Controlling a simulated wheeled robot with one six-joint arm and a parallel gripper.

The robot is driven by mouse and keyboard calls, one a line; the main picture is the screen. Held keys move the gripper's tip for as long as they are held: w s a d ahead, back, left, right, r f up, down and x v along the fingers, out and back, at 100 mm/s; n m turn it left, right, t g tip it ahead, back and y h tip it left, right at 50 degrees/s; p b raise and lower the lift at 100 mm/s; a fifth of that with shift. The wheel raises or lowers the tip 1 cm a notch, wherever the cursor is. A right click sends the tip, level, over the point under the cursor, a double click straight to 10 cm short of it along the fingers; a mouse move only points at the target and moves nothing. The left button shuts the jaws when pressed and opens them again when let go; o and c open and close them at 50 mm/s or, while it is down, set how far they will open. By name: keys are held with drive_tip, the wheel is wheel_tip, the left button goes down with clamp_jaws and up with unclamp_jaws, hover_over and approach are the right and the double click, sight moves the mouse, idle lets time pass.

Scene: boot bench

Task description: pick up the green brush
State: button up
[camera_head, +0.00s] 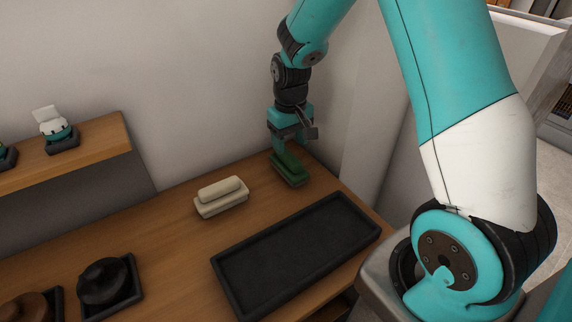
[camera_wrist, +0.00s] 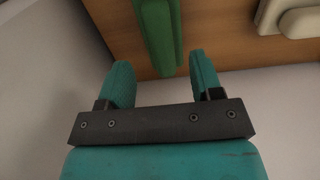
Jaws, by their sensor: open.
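The green brush (camera_head: 288,168) lies on the wooden bench top near its back right, by the wall. My gripper (camera_head: 287,146) points down just above the brush in the head view and hides part of it. In the wrist view, the green brush (camera_wrist: 159,35) reaches in from the top edge, and its near end lies roughly between the two teal fingertips of my gripper (camera_wrist: 162,75). The fingers are apart and nothing is held. I cannot tell how far above the brush the fingertips are.
A cream brush (camera_head: 221,196) lies left of the green one; it also shows in the wrist view (camera_wrist: 296,18). A black tray (camera_head: 228,290) lies empty in front. Dark round items (camera_head: 104,281) stand at the front left. A wooden shelf (camera_head: 100,146) is at left.

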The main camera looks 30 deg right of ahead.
sight(289, 153)
drive_tip(key=shift+w+f+p, duration=0.15)
drive_tip(key=shift+f+p, duration=0.6)
drive_tip(key=shift+f, duration=1.95)
clamp_jaws()
drive_tip(key=shift+r, duration=0.15)
